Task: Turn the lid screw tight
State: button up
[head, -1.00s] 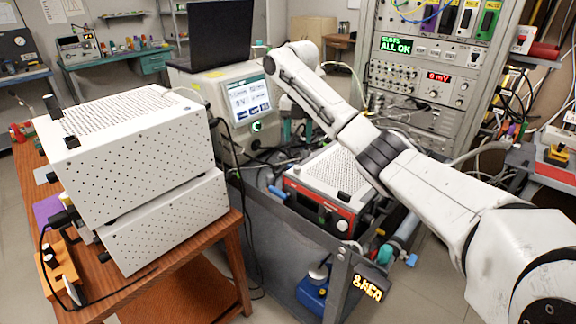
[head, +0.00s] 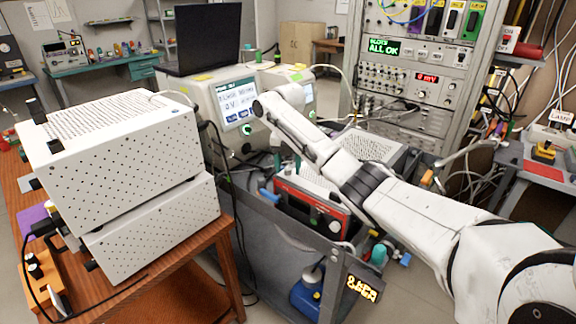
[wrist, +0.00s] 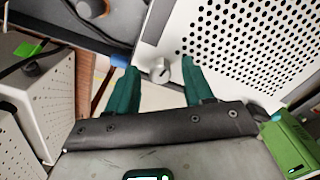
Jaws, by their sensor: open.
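The lid screw (wrist: 161,70) is a small silver slotted knob at the corner of a white perforated lid (wrist: 180,18) in the wrist view. My gripper (wrist: 159,67) has two dark green fingers, spread apart and empty. In the picture the screw lies between the fingertips, closer to the right one; I see no clear contact. In the head view my arm reaches over the cart, and its bent wrist hides most of the gripper and the screw.
A red-fronted instrument (head: 310,208) sits in the grey cart (head: 270,240). A white instrument with a screen (head: 238,108) stands behind it, a laptop (head: 205,40) on top. Stacked white perforated boxes (head: 120,150) stand on the wooden table at left. The equipment rack (head: 420,120) is behind.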

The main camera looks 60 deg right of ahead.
jog(key=shift+c, duration=0.5)
grip_shut()
